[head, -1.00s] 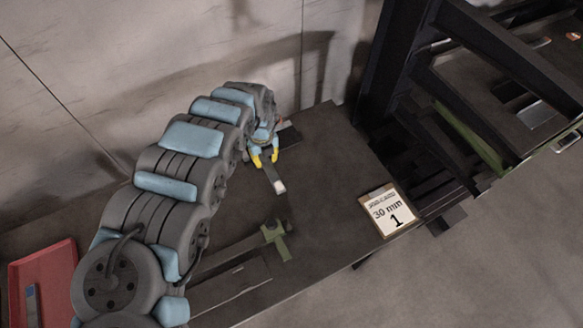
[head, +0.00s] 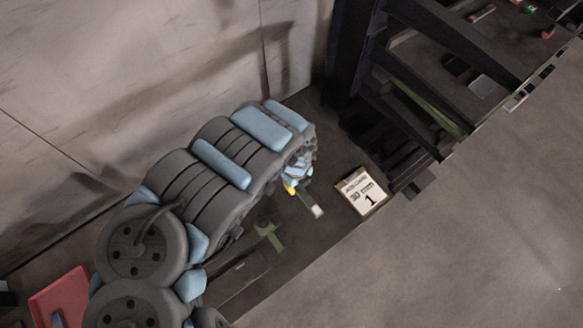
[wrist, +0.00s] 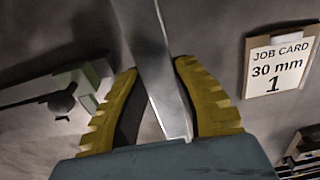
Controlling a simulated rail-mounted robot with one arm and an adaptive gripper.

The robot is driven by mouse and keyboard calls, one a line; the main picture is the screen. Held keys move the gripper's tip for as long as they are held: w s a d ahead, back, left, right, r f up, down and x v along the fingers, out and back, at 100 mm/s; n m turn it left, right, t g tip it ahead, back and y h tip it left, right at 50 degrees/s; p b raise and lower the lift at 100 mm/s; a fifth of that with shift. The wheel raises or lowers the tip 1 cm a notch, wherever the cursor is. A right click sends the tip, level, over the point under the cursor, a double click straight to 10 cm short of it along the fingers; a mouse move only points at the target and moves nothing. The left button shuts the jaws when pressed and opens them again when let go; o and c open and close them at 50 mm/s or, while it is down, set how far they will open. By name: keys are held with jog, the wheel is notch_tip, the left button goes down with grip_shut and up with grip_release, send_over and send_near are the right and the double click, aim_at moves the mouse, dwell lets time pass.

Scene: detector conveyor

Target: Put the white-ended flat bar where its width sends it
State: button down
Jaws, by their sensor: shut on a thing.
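The flat bar (head: 309,201) is grey with a white end and sticks out from my gripper (head: 291,187) in the head view. In the wrist view the yellow fingers (wrist: 160,105) are shut on the bar (wrist: 152,50), which runs up between them and out of the top of the picture. The bar is held above the dark table (head: 290,243). A job card (head: 362,191) reading "30 mm 1" lies to the right of the bar; it also shows in the wrist view (wrist: 279,68).
A green fixture (head: 268,234) stands on the table beside a long dark rail. A red tray (head: 62,298) is at the lower left. A dark frame with a conveyor (head: 455,75) carrying several small parts rises at the upper right. The floor at lower right is clear.

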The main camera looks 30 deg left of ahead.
jog(key=shift+s+d, duration=0.1)
jog(key=shift+d, duration=0.05)
jog(key=shift+f+b, duration=0.2)
jog(key=shift+b, duration=0.35)
jog(key=w+b, duration=0.1)
jog(key=b, duration=0.1)
jog(key=f+b, duration=0.1)
jog(key=shift+w+a+b, duration=0.35)
jog(key=shift+w+b, duration=0.05)
jog(key=shift+w+a+f+b, duration=0.45)
jog(key=shift+w+f+b, duration=0.5)
jog(key=shift+w+b, duration=0.7)
jog(key=shift+w+a+f+b, duration=0.45)
jog(key=shift+w+f+b, duration=0.5)
jog(key=shift+w+b, duration=0.65)
jog(key=shift+w+a+f+b, duration=0.45)
jog(key=shift+w+f+b, duration=0.5)
jog(key=shift+w+b, duration=0.7)
jog(key=shift+w+a+f+b, duration=0.2)
jog(key=shift+w+f+b, duration=0.1)
jog(key=shift+f, duration=0.2)
jog(key=shift+w+a+f+b, duration=0.2)
jog(key=shift+f+b, duration=0.1)
jog(key=shift+f, duration=0.2)
